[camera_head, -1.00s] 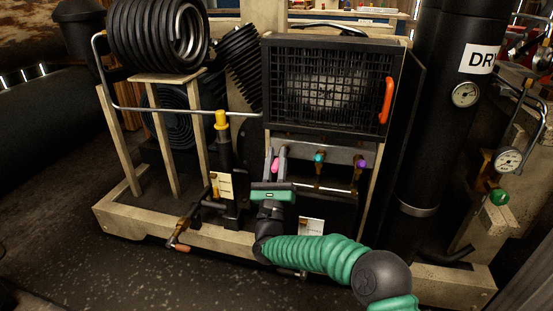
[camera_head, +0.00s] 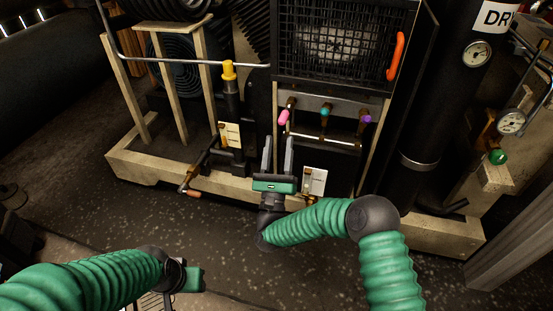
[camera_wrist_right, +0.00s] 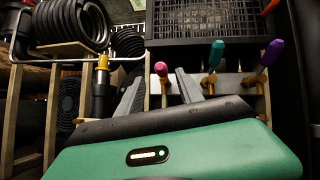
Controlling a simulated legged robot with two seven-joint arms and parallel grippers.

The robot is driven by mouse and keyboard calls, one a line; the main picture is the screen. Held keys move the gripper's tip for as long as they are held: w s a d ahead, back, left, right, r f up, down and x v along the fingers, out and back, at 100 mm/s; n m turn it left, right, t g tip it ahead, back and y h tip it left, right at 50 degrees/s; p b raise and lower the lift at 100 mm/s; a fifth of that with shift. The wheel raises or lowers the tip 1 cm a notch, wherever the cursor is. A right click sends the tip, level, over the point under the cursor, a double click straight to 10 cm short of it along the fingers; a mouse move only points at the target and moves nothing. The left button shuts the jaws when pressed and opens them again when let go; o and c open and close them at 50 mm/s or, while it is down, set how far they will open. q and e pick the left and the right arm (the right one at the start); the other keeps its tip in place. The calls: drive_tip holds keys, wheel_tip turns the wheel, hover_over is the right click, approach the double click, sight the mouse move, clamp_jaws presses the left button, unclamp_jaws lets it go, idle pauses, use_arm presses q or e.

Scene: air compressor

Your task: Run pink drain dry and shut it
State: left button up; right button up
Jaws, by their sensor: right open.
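The pink drain handle (camera_head: 284,117) is the leftmost of three coloured valve handles under the black grille. It also shows in the right wrist view (camera_wrist_right: 161,69), beyond my fingertips. My right gripper (camera_head: 278,140) is open and empty, just below and in front of the pink handle, with its fingers pointing up at it. In the right wrist view the pink handle appears between the two fingers (camera_wrist_right: 158,80), apart from them. My left gripper (camera_head: 193,280) is low at the left; its jaws cannot be made out. No water or drip is visible at the drain.
The teal handle (camera_head: 326,110) and purple handle (camera_head: 365,117) sit close to the right of the pink one. A yellow-capped valve (camera_head: 229,71) stands left. A white gauge card (camera_head: 314,181) is beside my right gripper. Open floor lies in front of the wooden frame.

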drive_tip(key=b+v, duration=0.6)
drive_tip(key=b, duration=0.2)
drive_tip(key=shift+s+f, duration=0.2)
drive_tip(key=shift+c, duration=0.4)
